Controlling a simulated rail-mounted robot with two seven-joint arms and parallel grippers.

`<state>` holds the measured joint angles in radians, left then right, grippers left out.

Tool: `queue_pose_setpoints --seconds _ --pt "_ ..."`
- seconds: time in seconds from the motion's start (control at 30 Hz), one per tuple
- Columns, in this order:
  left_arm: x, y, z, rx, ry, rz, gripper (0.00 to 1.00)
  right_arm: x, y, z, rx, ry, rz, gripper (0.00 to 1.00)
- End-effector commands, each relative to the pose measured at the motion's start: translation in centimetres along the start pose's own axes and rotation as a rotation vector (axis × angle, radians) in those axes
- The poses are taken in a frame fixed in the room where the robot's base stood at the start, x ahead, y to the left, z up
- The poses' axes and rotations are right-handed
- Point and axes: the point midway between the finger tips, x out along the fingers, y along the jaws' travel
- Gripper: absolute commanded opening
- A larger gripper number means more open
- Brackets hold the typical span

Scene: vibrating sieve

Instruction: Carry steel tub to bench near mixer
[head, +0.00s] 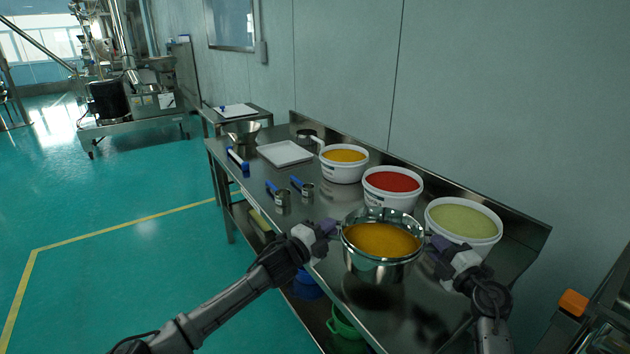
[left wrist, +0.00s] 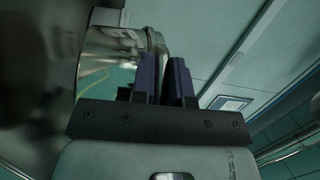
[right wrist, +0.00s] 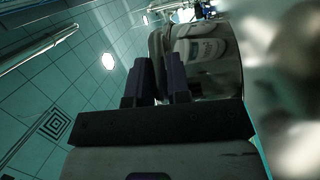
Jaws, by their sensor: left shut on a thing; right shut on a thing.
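The steel tub (head: 372,265) is a shiny round pot holding orange-yellow powder, at the front of the steel bench (head: 330,205) in the head view. My left gripper (head: 331,228) is shut on its left rim and my right gripper (head: 436,243) on its right rim. The tub is about level, with a dark patch on the bench below it; it appears held above the top. Its shiny wall also shows beside the fingers in the left wrist view (left wrist: 112,50) and the right wrist view (right wrist: 217,72). No mixer is clearly identifiable; a large steel machine (head: 130,95) stands far left.
White buckets of yellow (head: 343,172), red (head: 390,198) and green (head: 462,232) powder line the bench's wall side. Green floor left of the bench is clear.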

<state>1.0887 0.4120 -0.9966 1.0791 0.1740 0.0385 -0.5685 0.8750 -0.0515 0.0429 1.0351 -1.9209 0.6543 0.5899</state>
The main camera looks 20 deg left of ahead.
Motion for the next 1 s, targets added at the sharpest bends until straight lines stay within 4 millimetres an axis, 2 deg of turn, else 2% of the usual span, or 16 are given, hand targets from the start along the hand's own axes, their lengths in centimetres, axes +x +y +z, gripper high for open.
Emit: queue_pose_setpoints --seconds 0.87,1.0 --pt "0.79 0.37 -0.18 0.0 0.008 -0.003 0.0 0.64 -0.19 0.15 0.004 0.008 0.003 0.0" --pt "0.55 0.92 -0.05 0.0 0.008 -0.002 0.0 0.56 -0.72 0.06 0.005 0.009 0.003 0.0"
